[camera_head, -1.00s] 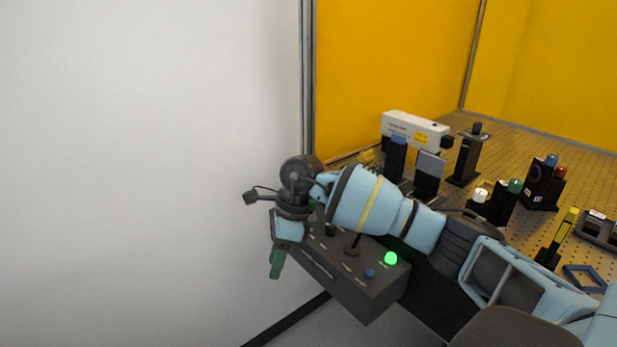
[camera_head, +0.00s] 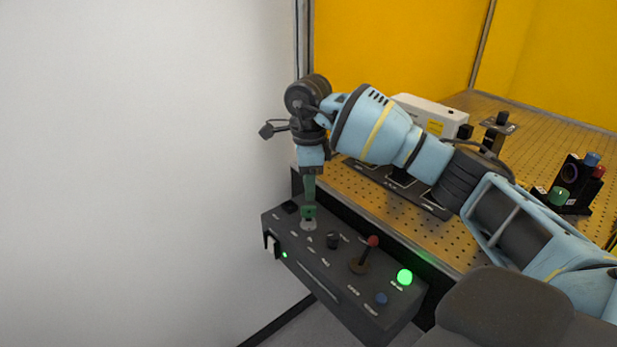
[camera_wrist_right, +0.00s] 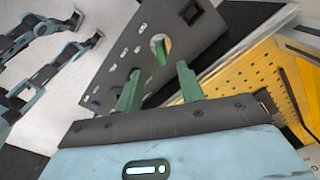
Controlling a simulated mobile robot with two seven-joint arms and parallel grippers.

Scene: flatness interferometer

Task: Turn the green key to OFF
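The green key (camera_head: 308,212) stands in a round silver switch (camera_head: 308,225) near the far left end of the dark control box (camera_head: 341,287). In the right wrist view the key (camera_wrist_right: 161,51) shows just beyond my fingertips, between their lines. My right gripper (camera_head: 309,188) points down above the key. In the wrist view its two green fingers (camera_wrist_right: 159,69) are apart with nothing between them. From the head, fingertips and key overlap, so I cannot tell the exact height gap. My left gripper does not show in the head view.
The box carries a red-tipped lever (camera_head: 372,242), a black knob (camera_head: 333,240), a lit green lamp (camera_head: 404,277), a blue button (camera_head: 381,298) and a white rocker switch (camera_head: 271,246). A perforated optical table (camera_head: 400,222) lies behind. A white wall (camera_head: 140,170) bounds the left.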

